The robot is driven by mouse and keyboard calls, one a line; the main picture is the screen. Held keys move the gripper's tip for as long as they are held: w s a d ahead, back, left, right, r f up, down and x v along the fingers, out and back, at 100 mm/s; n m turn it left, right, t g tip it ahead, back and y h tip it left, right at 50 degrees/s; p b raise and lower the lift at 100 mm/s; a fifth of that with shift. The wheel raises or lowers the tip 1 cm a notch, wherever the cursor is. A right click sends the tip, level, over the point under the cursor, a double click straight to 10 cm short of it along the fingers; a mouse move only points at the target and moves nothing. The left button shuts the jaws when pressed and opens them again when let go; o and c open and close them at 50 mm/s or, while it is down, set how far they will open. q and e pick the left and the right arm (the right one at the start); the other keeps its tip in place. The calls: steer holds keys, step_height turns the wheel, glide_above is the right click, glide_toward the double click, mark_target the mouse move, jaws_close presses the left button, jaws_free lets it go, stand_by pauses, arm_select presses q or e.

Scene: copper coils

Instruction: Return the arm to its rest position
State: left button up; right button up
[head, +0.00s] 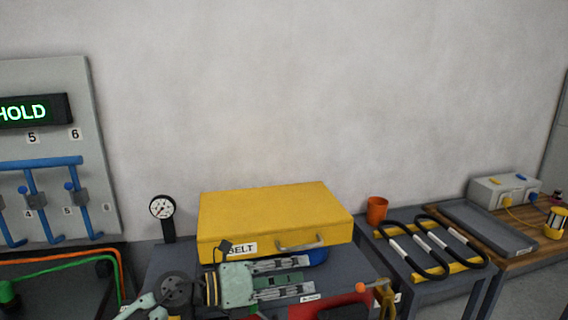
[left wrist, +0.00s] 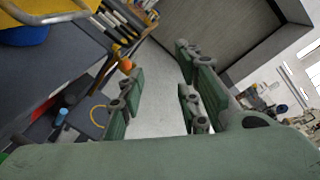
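My left gripper (head: 306,277) is pale green and grey. It is in front of the yellow case at the bottom of the head view, with its fingers pointing right. In the left wrist view the fingers of this gripper (left wrist: 157,78) stand apart, with only grey floor showing between them. It holds nothing. Part of my left arm shows at the lower left of the head view. My right gripper is in neither view.
The yellow case (head: 275,208) marked BELT stands on a dark table just behind the gripper. A dial gauge (head: 162,208) stands to its left. An orange cup (head: 377,210) and black loops (head: 430,247) lie right. A red item (head: 345,304) is close below the fingers.

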arm_select(q)
step_height(320, 180, up, 4)
steer(key=a+r+n+t, duration=0.1)
steer(key=n+t, duration=0.7)
steer(key=n, duration=0.1)
steer(key=a+f+n+t+y, duration=0.3)
steer(key=a+n+t+y, duration=0.35)
steer(key=n, duration=0.65)
steer(key=s+a+f+n+g+y, duration=0.55)
steer(key=a+f+n+y, duration=0.35)
steer(key=a+f+n, duration=0.4)
steer(key=s+a+f+n+g, duration=0.15)
steer(key=s+f+g, duration=0.45)
steer(key=s, duration=0.7)
steer(key=s+a+f+n+g, duration=0.15)
steer(key=s+f+g, duration=0.35)
steer(key=s+f, duration=0.65)
steer(key=s+d+f+g, duration=0.1)
steer(key=s+f, duration=0.1)
steer(key=f, duration=1)
steer(key=s+f, duration=0.3)
steer(key=f, duration=0.9)
steer(key=s+a+f+g, duration=0.1)
steer(key=s+a+f, duration=0.2)
steer(key=s+f, duration=1.2)
steer(key=shift+s+f, duration=0.35)
steer(key=shift+s, duration=0.35)
